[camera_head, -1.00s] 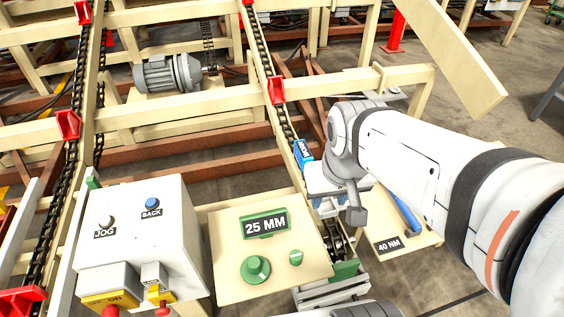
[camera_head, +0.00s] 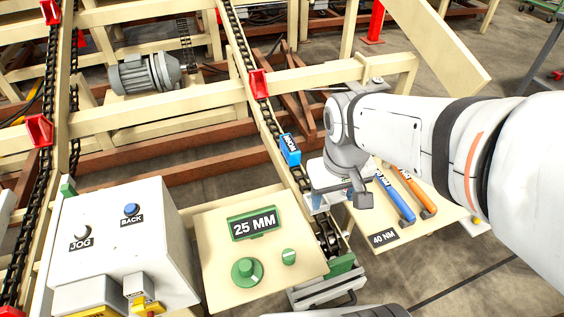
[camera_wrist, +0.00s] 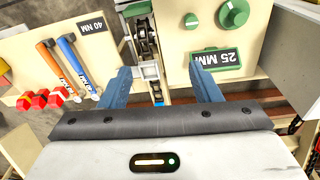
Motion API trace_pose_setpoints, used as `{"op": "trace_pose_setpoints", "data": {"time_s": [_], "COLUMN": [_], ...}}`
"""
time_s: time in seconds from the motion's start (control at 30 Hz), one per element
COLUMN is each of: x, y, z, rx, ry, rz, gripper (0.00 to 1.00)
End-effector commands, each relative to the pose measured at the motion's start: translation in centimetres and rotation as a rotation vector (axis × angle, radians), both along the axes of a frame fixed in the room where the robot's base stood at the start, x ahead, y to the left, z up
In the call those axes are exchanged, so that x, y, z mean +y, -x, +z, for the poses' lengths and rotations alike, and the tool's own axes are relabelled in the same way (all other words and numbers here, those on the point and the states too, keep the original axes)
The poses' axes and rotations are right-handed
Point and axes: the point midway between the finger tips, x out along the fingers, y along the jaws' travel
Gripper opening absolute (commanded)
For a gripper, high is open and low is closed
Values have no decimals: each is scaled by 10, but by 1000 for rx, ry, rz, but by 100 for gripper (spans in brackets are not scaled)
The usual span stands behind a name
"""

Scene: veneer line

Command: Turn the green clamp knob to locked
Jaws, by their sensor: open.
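Two green knobs sit on a cream panel (camera_head: 217,286): a large round one (camera_head: 247,271) at the left and a small one (camera_head: 289,257) at its right. The frames do not show which is the clamp knob. Both also show near the top of the wrist view, the large one (camera_wrist: 234,12) right of the small one (camera_wrist: 191,20). A green-framed "25 MM" plate (camera_head: 254,224) is above them. My gripper (camera_wrist: 163,84) is open and empty, its blue fingers apart. In the head view it is beyond the panel's right edge, touching neither knob; its fingertips are partly hidden.
A white box with JOG and BACK buttons (camera_head: 132,209) stands left of the panel. A "40 NM" board (camera_head: 384,237) with blue and orange-handled tools lies right of my gripper. A chain rail with a blue block (camera_head: 289,149) runs behind the panel.

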Motion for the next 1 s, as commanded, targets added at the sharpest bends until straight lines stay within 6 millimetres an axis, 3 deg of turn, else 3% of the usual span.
{"op": "trace_pose_setpoints", "data": {"time_s": [0.03, 0.3, 0.4, 0.5, 0.67, 1.0], "x": [11, 65, 82, 95, 106, 93], "y": [-8, -38, -43, -46, -48, -38], "z": [-38, -156, -192, -218, -237, -280], "rx": [50, 286, 353, 404, 444, 456], "ry": [20, 140, 178, 206, 232, 235], "rz": [74, 463, 579, 662, 733, 743], "gripper": [57, 57, 57, 57, 57, 57]}}
